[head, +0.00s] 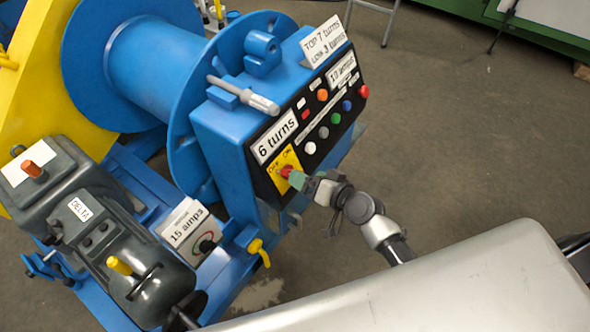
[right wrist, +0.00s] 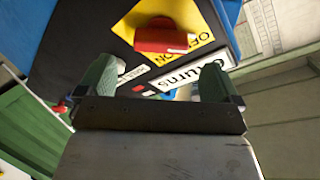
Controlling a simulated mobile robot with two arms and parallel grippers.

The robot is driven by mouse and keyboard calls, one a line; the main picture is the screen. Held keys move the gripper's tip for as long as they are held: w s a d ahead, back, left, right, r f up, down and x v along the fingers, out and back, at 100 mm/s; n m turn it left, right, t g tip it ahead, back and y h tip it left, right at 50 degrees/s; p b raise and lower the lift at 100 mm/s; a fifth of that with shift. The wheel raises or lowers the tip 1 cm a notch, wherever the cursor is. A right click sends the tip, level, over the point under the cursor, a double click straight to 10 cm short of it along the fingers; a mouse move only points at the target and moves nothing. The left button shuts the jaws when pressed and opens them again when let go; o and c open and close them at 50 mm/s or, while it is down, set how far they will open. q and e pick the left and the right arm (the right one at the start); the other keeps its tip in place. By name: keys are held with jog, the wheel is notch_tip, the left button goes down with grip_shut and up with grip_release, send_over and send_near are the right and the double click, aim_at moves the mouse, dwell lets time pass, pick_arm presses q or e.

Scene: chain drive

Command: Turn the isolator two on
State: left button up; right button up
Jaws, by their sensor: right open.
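A red rotary switch (head: 287,171) sits on a yellow plate (head: 280,160) lettered OFF and ON, at the lower left of the black control panel. It also shows in the right wrist view as a red knob (right wrist: 165,38) on the yellow plate. No label reading isolator two is legible. My right gripper (head: 295,180) is at this switch in the head view. In the right wrist view its green-padded fingers (right wrist: 158,68) are open and apart, with the knob beyond the gap between them. I cannot tell whether they touch it. My left gripper is not in view.
Several coloured buttons (head: 323,132) line the panel up and right of the switch. A smaller box with a dial (head: 207,246) and a "15 amps" sign stands lower left. A blue drum (head: 150,70) is behind. Open floor (head: 450,130) lies right.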

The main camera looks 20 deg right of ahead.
jog(key=x, duration=0.5)
jog(key=c, duration=0.9)
